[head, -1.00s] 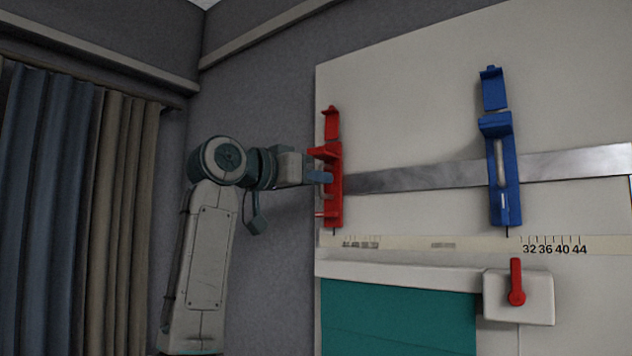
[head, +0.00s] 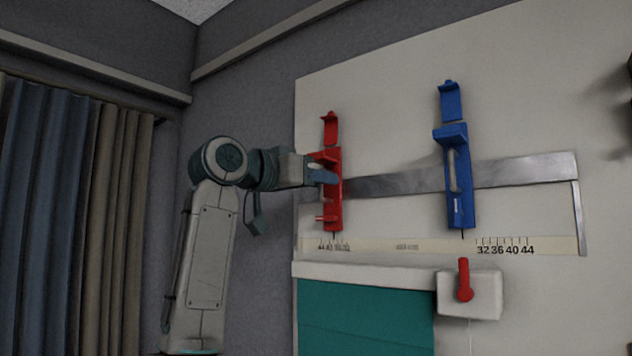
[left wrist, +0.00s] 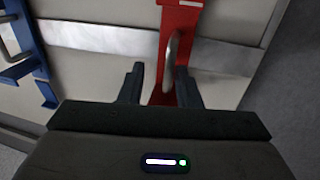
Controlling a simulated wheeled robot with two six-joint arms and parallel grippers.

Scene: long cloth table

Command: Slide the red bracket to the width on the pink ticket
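The red bracket (head: 333,215) sits upright near the left end of the metal rail (head: 525,171). Its lower pointer is over the left scale on the pale strip (head: 375,244); those numbers are too small to read. My left gripper (head: 325,176) is at the bracket's middle. In the left wrist view the fingers (left wrist: 160,88) are apart, on either side of the handle of the red bracket (left wrist: 180,18). The right-hand finger there looks close to the handle; contact is unclear. The pink ticket and my right gripper are not in view.
A blue bracket (head: 459,205) stands farther right on the rail, left of the scale reading 32 36 40 44. Below are a red lever (head: 464,281) on a white box and a teal panel (head: 365,315). The rail between brackets is clear.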

